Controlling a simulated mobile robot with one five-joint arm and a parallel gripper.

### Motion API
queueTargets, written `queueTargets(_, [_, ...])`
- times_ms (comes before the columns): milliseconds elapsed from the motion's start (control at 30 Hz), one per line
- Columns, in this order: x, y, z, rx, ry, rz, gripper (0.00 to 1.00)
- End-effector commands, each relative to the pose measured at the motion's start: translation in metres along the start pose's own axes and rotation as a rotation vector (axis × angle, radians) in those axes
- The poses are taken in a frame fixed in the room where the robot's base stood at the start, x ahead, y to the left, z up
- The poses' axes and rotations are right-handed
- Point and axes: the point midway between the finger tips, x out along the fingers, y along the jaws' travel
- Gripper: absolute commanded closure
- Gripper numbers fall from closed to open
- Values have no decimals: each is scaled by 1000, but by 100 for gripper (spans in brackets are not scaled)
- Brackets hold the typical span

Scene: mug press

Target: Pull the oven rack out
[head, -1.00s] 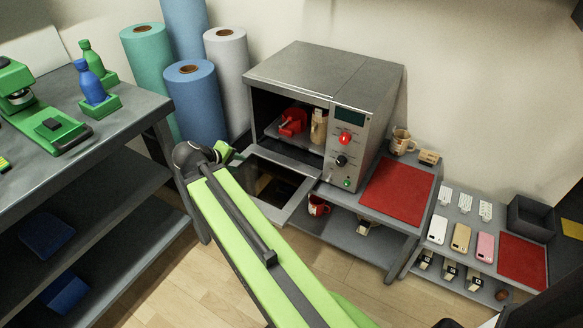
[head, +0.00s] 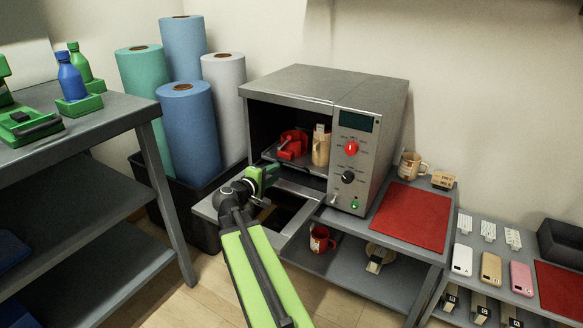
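The grey oven (head: 330,88) stands on the table with its door (head: 262,217) folded down open. Inside it, the oven rack (head: 312,168) carries a red mug clamp (head: 292,145) and a beige mug (head: 321,147). My gripper (head: 270,172) is at the oven opening, above the open door, at the left part of the rack's front edge. The fingertips are small and partly hidden by the gripper's own green body, so I cannot tell whether they are apart or touch the rack.
A red mat (head: 402,211), a mug (head: 411,164) and a small wooden block (head: 443,180) are right of the oven. A red mug (head: 320,239) is on the shelf below. Large rolls (head: 190,125) stand at the left, beside a grey workbench (head: 110,117).

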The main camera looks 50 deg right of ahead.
Motion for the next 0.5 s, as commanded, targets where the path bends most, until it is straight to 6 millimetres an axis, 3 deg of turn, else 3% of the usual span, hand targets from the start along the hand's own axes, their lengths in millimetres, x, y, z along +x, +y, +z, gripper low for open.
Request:
queueTargets(33, [16,-3,-1,1,-3,0,68])
queueTargets(300, [83,-3,-2,2,-2,-1,68])
queueTargets(500, [115,-2,-2,2,0,-1,68])
